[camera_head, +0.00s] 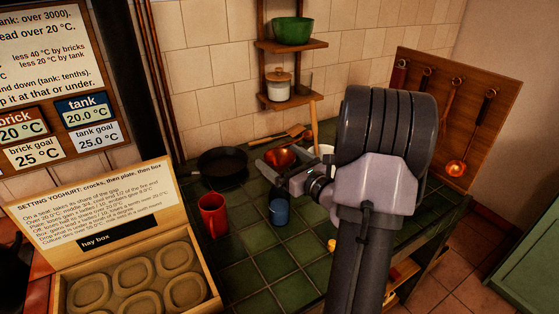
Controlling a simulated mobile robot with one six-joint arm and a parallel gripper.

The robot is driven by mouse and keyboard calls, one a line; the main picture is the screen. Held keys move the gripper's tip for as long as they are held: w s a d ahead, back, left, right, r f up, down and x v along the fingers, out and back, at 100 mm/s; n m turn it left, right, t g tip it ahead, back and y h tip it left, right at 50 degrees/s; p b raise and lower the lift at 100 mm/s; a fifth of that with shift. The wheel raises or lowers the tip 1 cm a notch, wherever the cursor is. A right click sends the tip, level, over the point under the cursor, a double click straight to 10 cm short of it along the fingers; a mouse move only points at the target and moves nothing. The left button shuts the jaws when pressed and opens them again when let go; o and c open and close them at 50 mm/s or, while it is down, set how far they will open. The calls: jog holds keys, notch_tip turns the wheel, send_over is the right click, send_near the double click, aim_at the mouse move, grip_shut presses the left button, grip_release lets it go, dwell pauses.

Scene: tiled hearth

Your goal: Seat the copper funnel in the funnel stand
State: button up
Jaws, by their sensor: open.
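A copper funnel (280,157), wide and bowl-like at the top, shows just behind my gripper (277,176) on the green tiled counter. My gripper is open, with its fingers pointing left, in front of the funnel's lower part. I cannot tell whether they touch it. The funnel's spout is hidden behind the gripper. I cannot make out the funnel stand; it may be hidden by my gripper or arm.
On the green tiled counter (246,282) stand a red mug (212,214), a blue cup (279,211) and a black pan (222,163). A white vessel (325,149) is partly hidden by my arm. The hay box (62,290) stands at left. Front counter tiles are clear.

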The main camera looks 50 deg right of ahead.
jog(key=shift+w, duration=0.4)
jog(key=c, duration=1.6)
jog(key=shift+c, duration=0.2)
jog(key=shift+r, duration=0.35)
jog(key=shift+r+p, duration=0.95)
jog(key=shift+p, duration=0.15)
jog(key=shift+r, duration=0.1)
